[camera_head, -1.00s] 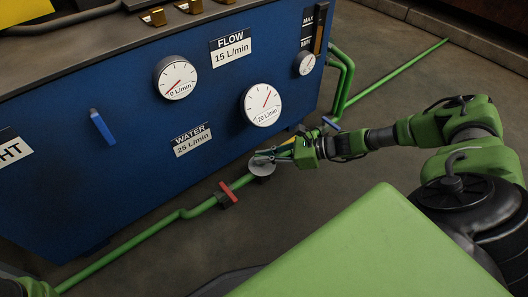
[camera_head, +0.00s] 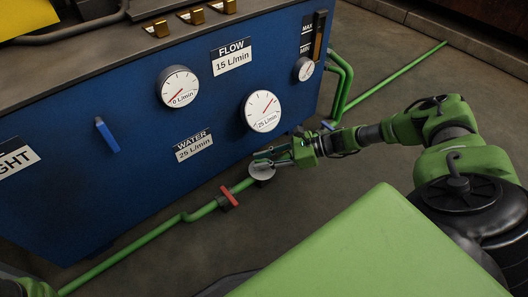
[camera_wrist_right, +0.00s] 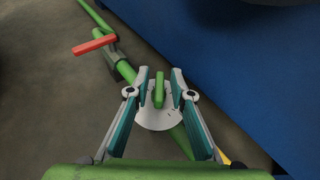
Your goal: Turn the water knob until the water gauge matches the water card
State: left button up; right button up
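The water knob is a grey disc with a green handle (camera_wrist_right: 158,88) on the green floor pipe; its disc also shows in the head view (camera_head: 262,174). My right gripper (camera_head: 266,157) is over the knob. In the right wrist view its two fingers (camera_wrist_right: 159,78) stand on either side of the handle, with a narrow gap showing on each side. The water gauge (camera_head: 262,111) is the right-hand large dial and reads 25 L/min, its needle pointing up and right. The water card (camera_head: 193,145) reads 25 L/min.
The blue cabinet (camera_head: 110,185) stands close beside the knob. A red valve handle (camera_head: 229,197) sits further along the pipe. The other large gauge (camera_head: 179,88) reads 0 L/min, and the flow card (camera_head: 232,57) reads 15 L/min. Open floor lies in front.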

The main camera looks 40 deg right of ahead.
jog(key=shift+s+d, duration=0.1)
jog(key=shift+s+d, duration=0.1)
jog(key=shift+d, duration=0.15)
jog(key=v, duration=1.1)
jog(key=shift+r, duration=0.15)
jog(key=shift+s, duration=0.15)
